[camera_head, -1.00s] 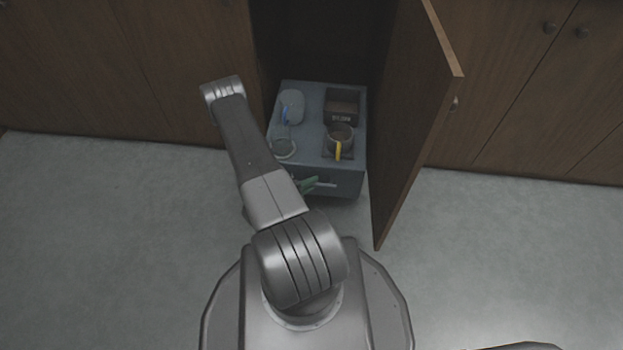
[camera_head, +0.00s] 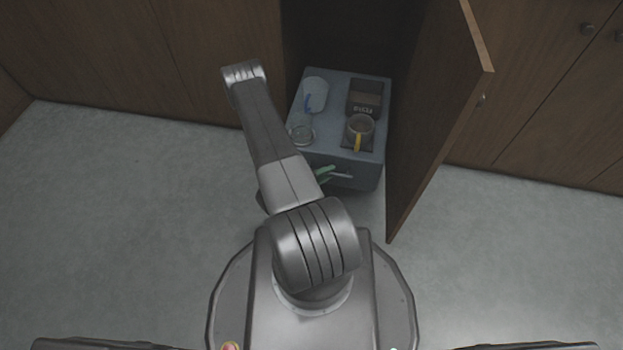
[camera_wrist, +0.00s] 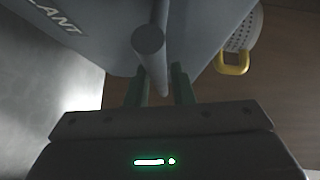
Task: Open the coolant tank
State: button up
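The coolant tank (camera_head: 374,178) is a blue-grey box inside the open cabinet, with a bar handle (camera_head: 343,176) on its front. In the wrist view, the tank front (camera_wrist: 105,45) carries a label ending in "LANT". The handle (camera_wrist: 150,45) points toward the camera and runs down between the two green fingers of my gripper (camera_wrist: 160,88). My gripper also shows in the head view (camera_head: 324,174), at the left part of the handle. The fingers straddle the bar; whether they press on it cannot be told. No opening shows at the tank.
On the tank stand a mug with a yellow handle (camera_head: 361,128), a dark box (camera_head: 366,94), a pale container (camera_head: 316,92) and a glass vessel (camera_head: 302,133). The open cabinet door (camera_head: 435,130) stands close on the right. The floor at left (camera_head: 120,200) is clear.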

jog(key=p+v, duration=0.2)
jog(key=v, duration=1.1)
jog(key=shift+a+p, duration=0.2)
jog(key=shift+p, duration=0.2)
jog(key=shift+s, duration=0.1)
jog(key=b+x, duration=0.2)
jog(key=x, duration=1)
jog(key=shift+w+d+b, duration=0.2)
jog(key=shift+d+b, duration=0.1)
jog(key=shift+b, duration=0.05)
dwell(0.6)
